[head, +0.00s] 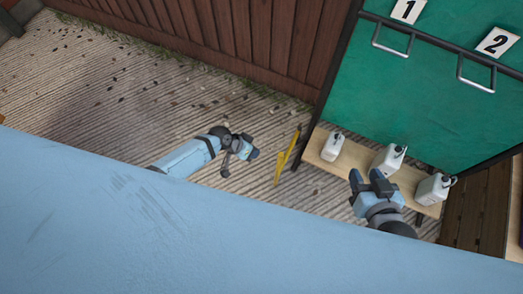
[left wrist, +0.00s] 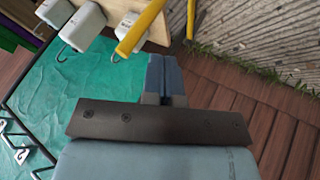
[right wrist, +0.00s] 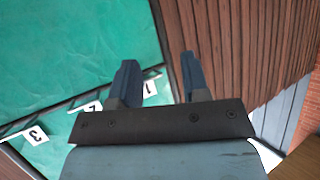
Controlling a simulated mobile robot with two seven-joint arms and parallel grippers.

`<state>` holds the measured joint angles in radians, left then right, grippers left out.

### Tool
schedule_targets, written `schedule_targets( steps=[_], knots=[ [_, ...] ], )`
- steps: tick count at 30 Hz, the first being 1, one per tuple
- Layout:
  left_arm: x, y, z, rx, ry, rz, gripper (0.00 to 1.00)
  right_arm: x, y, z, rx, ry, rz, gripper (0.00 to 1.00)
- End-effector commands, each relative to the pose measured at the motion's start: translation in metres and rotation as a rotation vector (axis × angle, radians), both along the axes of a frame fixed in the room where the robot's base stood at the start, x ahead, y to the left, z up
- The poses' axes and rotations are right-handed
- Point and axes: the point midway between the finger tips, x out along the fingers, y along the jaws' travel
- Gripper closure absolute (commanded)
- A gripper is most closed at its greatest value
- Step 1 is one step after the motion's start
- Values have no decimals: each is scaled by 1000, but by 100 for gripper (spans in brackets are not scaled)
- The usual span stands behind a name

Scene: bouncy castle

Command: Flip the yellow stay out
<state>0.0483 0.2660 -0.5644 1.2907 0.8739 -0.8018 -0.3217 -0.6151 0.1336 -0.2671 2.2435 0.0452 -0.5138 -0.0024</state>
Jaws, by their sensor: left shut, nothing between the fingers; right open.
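The yellow stay (head: 286,156) is a thin bar beside the left end of the wooden bench, near the green board's frame leg. In the left wrist view the yellow stay (left wrist: 142,27) crosses just beyond and to the left of my left fingertips. My left gripper (head: 254,154) is shut and empty, a short way left of the stay; its closed blue fingers (left wrist: 166,58) show in the left wrist view. I see no clear contact. My right gripper (head: 366,176) is open and empty in front of the bench; its spread fingers (right wrist: 157,62) face the board and fence.
Several white jugs (head: 388,159) stand on the wooden bench (head: 352,158) below the green board (head: 420,90) with handles and number plates. A wooden fence (head: 220,35) runs behind. A light blue surface (head: 150,230) fills the foreground. Ribbed ground (head: 90,80) at left is open.

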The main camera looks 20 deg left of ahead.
Motion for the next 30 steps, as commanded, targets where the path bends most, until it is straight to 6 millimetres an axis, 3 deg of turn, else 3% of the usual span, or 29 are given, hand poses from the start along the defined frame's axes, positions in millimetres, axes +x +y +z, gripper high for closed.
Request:
schedule_targets(
  steps=[3, 9, 30],
  knots=[
    [-9, 12, 21, 1, 0, 0, 100, -2, -6, -4, -25, 21, -3, 57],
    [-17, 22, 37, 2, -1, 1, 100, -3, -8, -9, -38, 34, -4, 57],
    [-18, 24, 39, 2, -2, 2, 100, -2, -4, -6, -29, 27, 0, 57]
  ],
)
